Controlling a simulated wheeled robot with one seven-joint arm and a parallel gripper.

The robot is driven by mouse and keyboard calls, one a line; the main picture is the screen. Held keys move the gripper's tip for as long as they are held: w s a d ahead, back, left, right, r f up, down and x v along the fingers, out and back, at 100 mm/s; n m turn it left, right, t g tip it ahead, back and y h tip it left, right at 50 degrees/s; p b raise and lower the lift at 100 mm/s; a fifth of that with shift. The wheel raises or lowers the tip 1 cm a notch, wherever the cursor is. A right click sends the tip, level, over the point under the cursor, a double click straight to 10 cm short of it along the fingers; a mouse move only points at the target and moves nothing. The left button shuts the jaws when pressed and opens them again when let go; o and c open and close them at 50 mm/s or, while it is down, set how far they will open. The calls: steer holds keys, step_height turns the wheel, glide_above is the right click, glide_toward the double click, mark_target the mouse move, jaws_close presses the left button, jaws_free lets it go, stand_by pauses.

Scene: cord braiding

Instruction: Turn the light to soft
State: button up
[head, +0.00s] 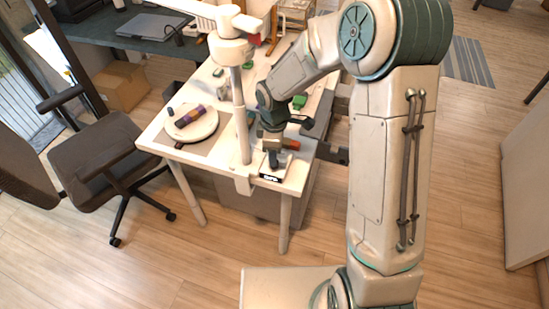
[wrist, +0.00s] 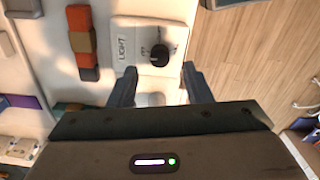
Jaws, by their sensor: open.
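The light control is a pale plate marked LIGHT (wrist: 123,47) with a round black knob (wrist: 159,55), seen in the wrist view near the table's edge. The small marks around the knob are too blurred to read, so I cannot tell its setting. My gripper (wrist: 160,84) is open, its two dark fingers on either side below the knob in the picture, with nothing between them that I can see gripped. In the head view my gripper (head: 272,158) points down over the table's front right corner, and it hides most of the control there.
The white table (head: 222,158) carries a lamp post (head: 240,115) close left of my gripper. A round board (head: 192,125) with a purple roll lies further left. An orange and dark block (wrist: 83,42) lies beside the control. A chair (head: 100,155) stands left of the table.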

steer(key=shift+f, duration=2.1)
steer(key=shift+c, duration=0.4)
jaws_close()
